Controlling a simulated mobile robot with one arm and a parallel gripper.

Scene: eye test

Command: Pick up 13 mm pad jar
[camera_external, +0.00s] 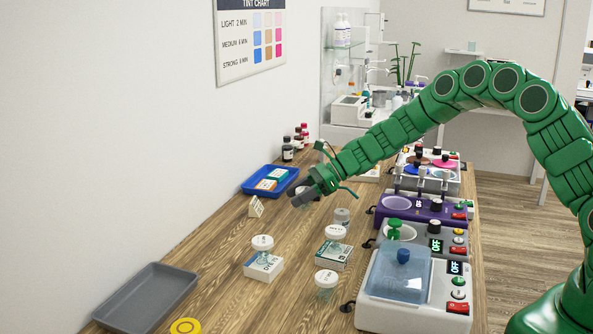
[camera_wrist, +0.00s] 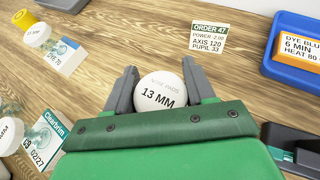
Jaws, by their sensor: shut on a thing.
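The 13 mm pad jar (camera_wrist: 160,94) has a round white lid reading "13 MM" and sits between my two grey fingers in the wrist view. My gripper (camera_wrist: 158,82) is shut on it, with a finger on each side of the lid. In the external view my gripper (camera_external: 303,198) is low over the wooden table near the blue tray, and it mostly hides the jar there. I cannot tell whether the jar's base touches the table.
An order card (camera_wrist: 209,37) stands beyond the jar. A blue tray (camera_external: 247,188) with boxes lies behind. Other white-lidded jars (camera_external: 327,278) and small boxes (camera_external: 262,266) stand nearer. A grey tray (camera_external: 150,297) lies front left; machines (camera_external: 395,282) line the right.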

